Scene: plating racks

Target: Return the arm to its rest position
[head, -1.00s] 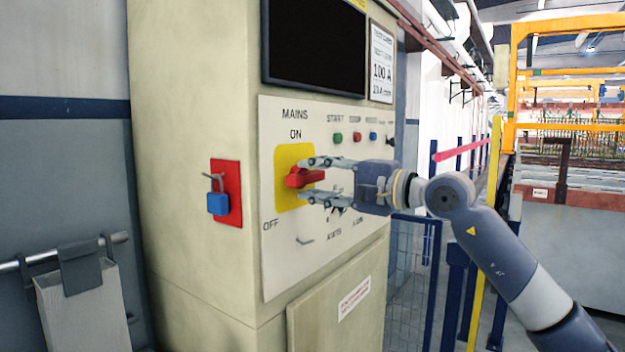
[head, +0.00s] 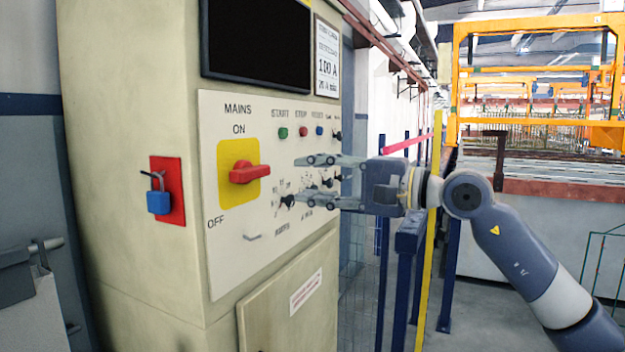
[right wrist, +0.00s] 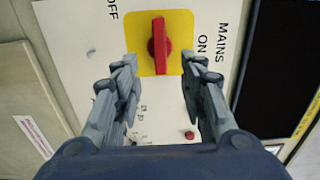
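My right gripper (head: 312,180) is open and empty, in front of the cabinet's control panel in the head view. Its fingers point left toward the red mains switch (head: 250,172), with a gap between them and the handle. The switch handle lies roughly level on its yellow plate (head: 238,196). In the right wrist view the two fingers (right wrist: 158,80) are spread apart, and the red handle (right wrist: 158,46) shows beyond and between their tips, clear of both. My left gripper shows in neither view.
The panel (head: 225,255) carries start, stop and reset buttons and smaller knobs. A blue padlock (head: 159,202) hangs on a red plate at the cabinet's left. A yellow post (head: 428,280) and blue posts (head: 402,280) stand behind my right arm. Open floor shows at the right.

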